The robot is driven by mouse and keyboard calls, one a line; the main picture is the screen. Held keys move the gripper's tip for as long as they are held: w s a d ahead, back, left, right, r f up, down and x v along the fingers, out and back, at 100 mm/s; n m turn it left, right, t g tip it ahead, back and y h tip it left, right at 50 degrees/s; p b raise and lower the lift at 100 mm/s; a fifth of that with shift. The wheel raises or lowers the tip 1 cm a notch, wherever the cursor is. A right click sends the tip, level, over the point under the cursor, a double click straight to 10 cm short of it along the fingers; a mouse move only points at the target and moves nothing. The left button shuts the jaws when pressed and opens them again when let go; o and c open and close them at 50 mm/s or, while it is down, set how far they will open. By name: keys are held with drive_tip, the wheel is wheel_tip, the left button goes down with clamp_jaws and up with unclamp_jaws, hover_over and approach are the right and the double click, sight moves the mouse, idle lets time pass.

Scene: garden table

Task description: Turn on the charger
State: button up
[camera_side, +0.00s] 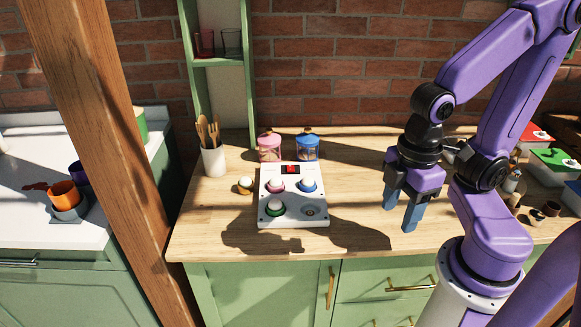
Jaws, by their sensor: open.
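The charger appears to be the white box (291,217) on the wooden counter, left of my gripper. It has a red element (290,169) on a dark patch near its far edge. White-topped round pieces sit in a pink ring (276,188), a blue ring (308,187) and a green ring (275,209). A grey round socket (310,211) at the near right looks empty. Another pale round piece (245,184) on a yellowish base lies just left of the box. My gripper (398,216) is open and empty, pointing down, well to the right of the box and apart from it.
A utensil cup (213,160) is at the left, near a green shelf (196,100). A wooden post (100,130) crosses the left foreground. The counter (360,185) between box and gripper is clear.

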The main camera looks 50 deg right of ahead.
drive_tip(key=shift+w+a+r, duration=0.1)
drive_tip(key=shift+w+a, duration=0.1)
drive_tip(key=shift+w, duration=0.05)
drive_tip(key=c, duration=0.5)
drive_tip(key=shift+m, duration=0.3)
drive_tip(key=w, duration=0.1)
drive_tip(key=w+a, duration=0.1)
drive_tip(key=w, duration=0.1)
drive_tip(key=w+a+r, duration=0.1)
drive_tip(key=w, duration=0.1)
drive_tip(key=shift+r, duration=0.1)
clamp_jaws()
drive_tip(key=w+r+m, duration=0.1)
drive_tip(key=w, duration=1.7)
drive_tip(key=w+d+f+m, duration=0.1)
drive_tip(key=w+d+f, duration=0.1)
drive_tip(key=w+d, duration=0.6)
drive_tip(key=w+d+f+m+g, duration=0.1)
drive_tip(key=w+d+f, duration=0.1)
drive_tip(key=w+d, duration=0.7)
drive_tip(key=shift+w+d+y, duration=0.15)
drive_tip(key=shift+d+y, duration=0.15)
